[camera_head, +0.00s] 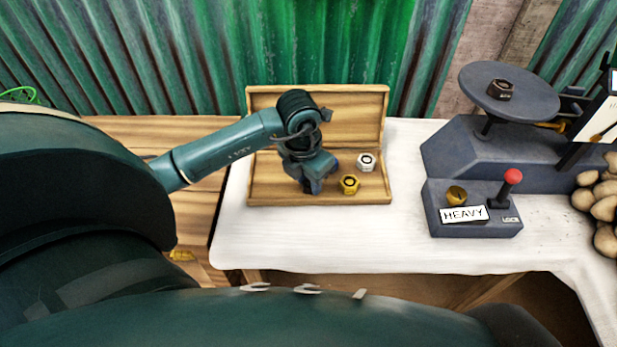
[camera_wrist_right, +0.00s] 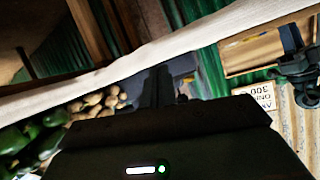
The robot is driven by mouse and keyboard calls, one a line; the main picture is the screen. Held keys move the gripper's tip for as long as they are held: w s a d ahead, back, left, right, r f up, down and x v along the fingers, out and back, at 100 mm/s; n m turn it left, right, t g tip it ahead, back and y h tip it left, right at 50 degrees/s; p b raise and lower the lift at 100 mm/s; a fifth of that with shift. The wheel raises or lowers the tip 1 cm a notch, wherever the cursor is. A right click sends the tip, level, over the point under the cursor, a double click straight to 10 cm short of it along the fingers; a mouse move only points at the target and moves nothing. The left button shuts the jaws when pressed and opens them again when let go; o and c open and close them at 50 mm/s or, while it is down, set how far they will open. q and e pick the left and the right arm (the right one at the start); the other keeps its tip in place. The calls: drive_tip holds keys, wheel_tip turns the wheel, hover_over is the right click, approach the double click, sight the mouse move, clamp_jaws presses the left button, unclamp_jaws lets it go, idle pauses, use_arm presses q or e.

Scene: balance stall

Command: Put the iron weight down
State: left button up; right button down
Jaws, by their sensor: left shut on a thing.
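My left gripper (camera_head: 313,183) points down into the open wooden box (camera_head: 270,192), low over its floor. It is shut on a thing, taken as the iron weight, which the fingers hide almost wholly. A brass weight (camera_head: 349,184) and a silvery white weight (camera_head: 367,162) stand in the box just right of the gripper. A dark weight (camera_head: 501,90) lies on the round pan (camera_head: 532,104) of the scale at the right. My right gripper (camera_wrist_right: 160,88) shows only as a dark shape in the right wrist view; its jaws are unclear.
The box stands on a white-clothed table (camera_head: 400,235). A control box with a HEAVY sign (camera_head: 464,214), a brass knob (camera_head: 456,194) and a red-topped lever (camera_head: 513,176) sits before the scale. Potatoes (camera_head: 605,205) lie at the right edge. Cloth between box and scale is clear.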

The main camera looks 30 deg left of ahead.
sight(304, 188)
use_arm(q)
drive_tip(key=o, duration=0.8)
drive_tip(key=r, duration=0.4)
drive_tip(key=s+r, duration=0.1)
drive_tip(key=r, duration=0.3)
drive_tip(key=r+p, duration=0.1)
drive_tip(key=r, duration=0.3)
drive_tip(key=shift+s+a+r, duration=0.1)
drive_tip(key=shift+s+a, duration=0.05)
drive_tip(key=shift+s, duration=0.05)
